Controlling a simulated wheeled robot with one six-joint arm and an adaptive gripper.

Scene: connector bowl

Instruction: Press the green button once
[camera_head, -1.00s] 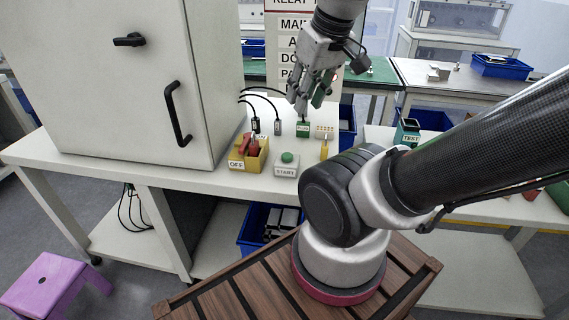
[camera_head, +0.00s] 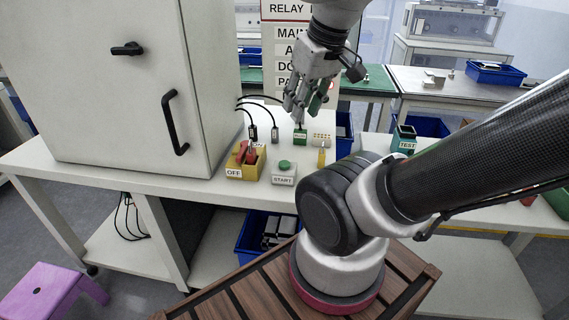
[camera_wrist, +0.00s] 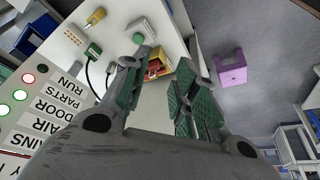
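The green button (camera_head: 284,165) sits on top of a small pale box labelled START (camera_head: 283,180) on the white bench. In the wrist view the green button (camera_wrist: 138,38) shows near the left fingertip, at the top centre. My gripper (camera_head: 300,112) hangs above the bench, behind and above the START box in the head view. In the wrist view my gripper (camera_wrist: 167,62) has its two fingers apart with nothing between them. I see no contact with the button.
A yellow box with a red switch (camera_head: 246,153), labelled OFF and ON, stands left of the START box. A green plug block (camera_head: 300,137) and a yellow piece (camera_head: 321,157) stand close by. A large cabinet (camera_head: 120,80) is at left; a purple stool (camera_head: 50,291) is on the floor.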

